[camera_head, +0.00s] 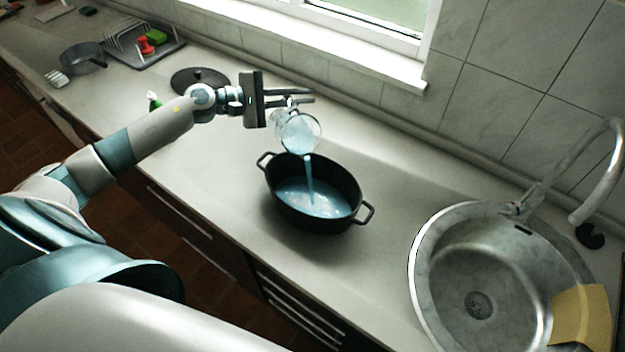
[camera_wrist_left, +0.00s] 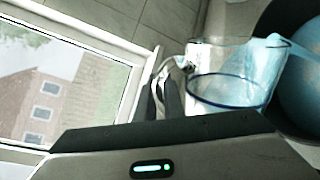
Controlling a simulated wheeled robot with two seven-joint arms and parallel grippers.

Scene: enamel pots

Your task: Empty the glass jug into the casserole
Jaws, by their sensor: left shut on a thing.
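The glass jug (camera_head: 300,132) is tilted over the casserole, and a pale blue liquid streams from its mouth. My left gripper (camera_head: 290,96) is shut on the jug, at its handle side. The casserole (camera_head: 333,222) is a black oval pot with two side handles, standing on the counter without a lid. Blue liquid lies in its bottom, and the stream lands inside it. In the left wrist view the jug (camera_wrist_left: 228,80) holds some blue liquid, with part of the casserole (camera_wrist_left: 268,35) at the right edge. My right gripper is not in view.
A steel sink (camera_head: 440,290) with a tap (camera_head: 600,170) and a yellow cloth (camera_head: 582,318) is at the right. A dark round lid (camera_head: 200,78), a dish rack (camera_head: 135,42) and a grey pan (camera_head: 83,58) are at the back left. The counter around the casserole is clear.

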